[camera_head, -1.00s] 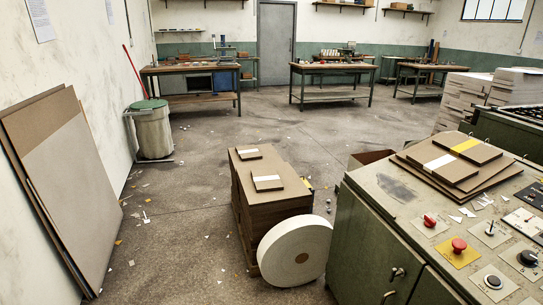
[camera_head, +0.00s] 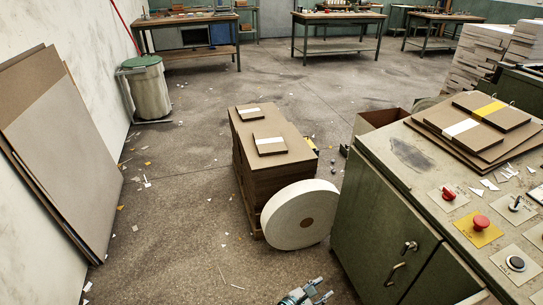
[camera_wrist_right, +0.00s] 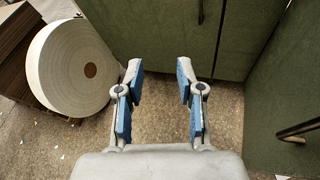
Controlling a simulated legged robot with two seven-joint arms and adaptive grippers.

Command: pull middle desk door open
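The green desk (camera_head: 385,220) stands at the right of the head view, its doors closed as far as I can see. A door (camera_head: 375,240) has a dark bar handle (camera_head: 395,273) with a small latch (camera_head: 409,247) above it. Another door (camera_head: 445,280) is to its right, cut by the frame; I cannot tell which is the middle one. In the right wrist view a dark handle (camera_wrist_right: 201,11) shows at the top and another (camera_wrist_right: 298,131) at the right. My right gripper (camera_head: 316,291) is open and empty, low in front of the desk, apart from the handles; its fingers also show in the wrist view (camera_wrist_right: 159,72).
A large white roll (camera_head: 300,215) leans against a stack of brown board (camera_head: 262,172) left of the desk. Grey sheets (camera_head: 62,165) lean on the left wall. Controls and board pieces lie on the desktop (camera_head: 400,170). The floor between is clear apart from scraps.

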